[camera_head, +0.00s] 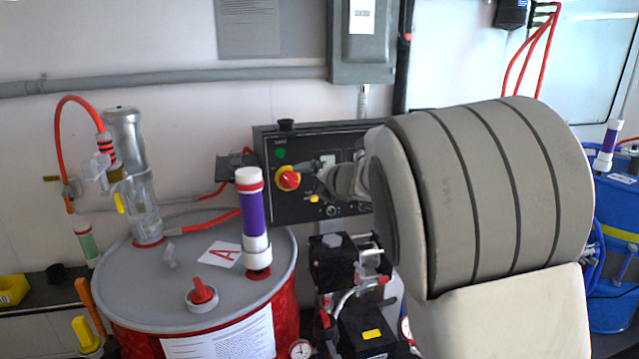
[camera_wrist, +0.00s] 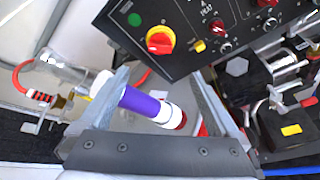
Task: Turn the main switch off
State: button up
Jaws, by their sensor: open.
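The main switch (camera_head: 288,179) is a red rotary knob on a yellow plate on the black control panel (camera_head: 285,208). In the wrist view the switch (camera_wrist: 160,40) lies just beyond the fingertips, roughly centred between them, and its red handle runs nearly across the picture. My gripper (camera_head: 308,172) is in front of the panel, close to the switch's right side in the head view. In the wrist view my gripper (camera_wrist: 161,75) is open with its fingers spread and nothing held. I cannot tell whether a fingertip touches the knob. My arm hides the panel's right part.
A red drum (camera_head: 285,320) with a grey lid stands below left of the panel. A white-and-purple tube (camera_head: 252,212) rises from its lid near my gripper; it also shows between the fingers in the wrist view (camera_wrist: 138,100). A black pump (camera_head: 335,262) stands below the panel.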

jog(key=shift+v, duration=1.2)
jog(key=shift+d, duration=0.1)
